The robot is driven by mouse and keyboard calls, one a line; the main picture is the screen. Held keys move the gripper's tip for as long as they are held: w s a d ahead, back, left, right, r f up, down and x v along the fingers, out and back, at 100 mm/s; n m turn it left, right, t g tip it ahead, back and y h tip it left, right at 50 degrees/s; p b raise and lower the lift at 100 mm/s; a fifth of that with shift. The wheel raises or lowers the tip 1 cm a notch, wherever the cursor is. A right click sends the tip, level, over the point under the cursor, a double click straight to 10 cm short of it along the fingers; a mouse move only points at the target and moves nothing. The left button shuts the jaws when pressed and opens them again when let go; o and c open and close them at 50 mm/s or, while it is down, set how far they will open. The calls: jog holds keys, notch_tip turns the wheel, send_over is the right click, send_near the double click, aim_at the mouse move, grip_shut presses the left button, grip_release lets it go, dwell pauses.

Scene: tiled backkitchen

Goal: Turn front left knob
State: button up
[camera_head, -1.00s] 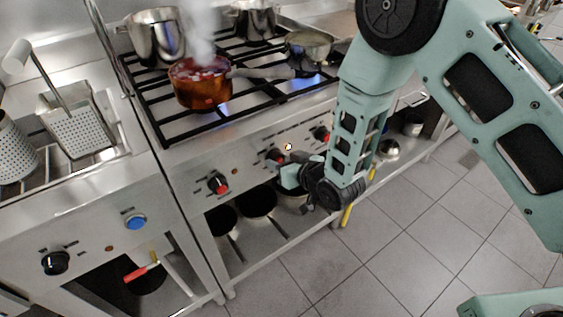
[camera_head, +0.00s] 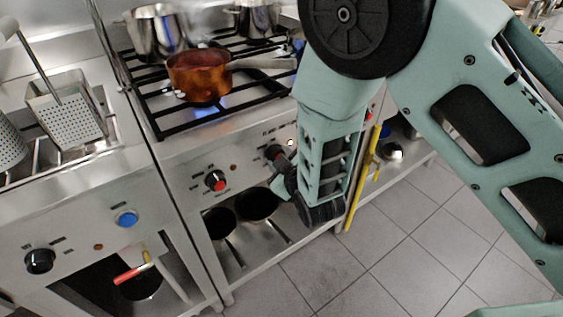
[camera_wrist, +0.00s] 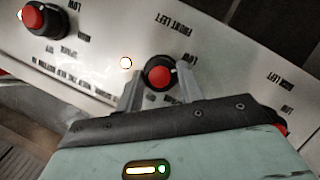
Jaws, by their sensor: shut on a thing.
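A red and black knob (camera_wrist: 158,72) is in the middle of the wrist view, beside a "FRONT LEFT" label on the steel panel. My gripper (camera_wrist: 160,80) is shut on it, with one finger on each side. In the head view the knob (camera_head: 274,152) is partly hidden behind my gripper (camera_head: 281,168). A small lit lamp (camera_wrist: 126,62) is close to the knob; it also shows in the head view (camera_head: 291,142). A copper pan (camera_head: 198,76) stands on the front left burner, with a blue flame glow under it.
Another red and black knob (camera_head: 215,181) is to the left on the panel, and one (camera_wrist: 45,18) shows at the wrist view's upper left. Steel pots (camera_head: 157,30) stand behind. Pans (camera_head: 258,205) rest on the shelf below. The tiled floor (camera_head: 400,250) in front is clear.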

jog(key=shift+a+n+t+h+b, duration=0.1)
jog(key=shift+n+t+h+b, duration=0.25)
jog(key=shift+n, duration=0.45)
jog(key=o, duration=1)
jog(key=shift+p+v, duration=1.9)
jog(key=shift+v, duration=6.9)
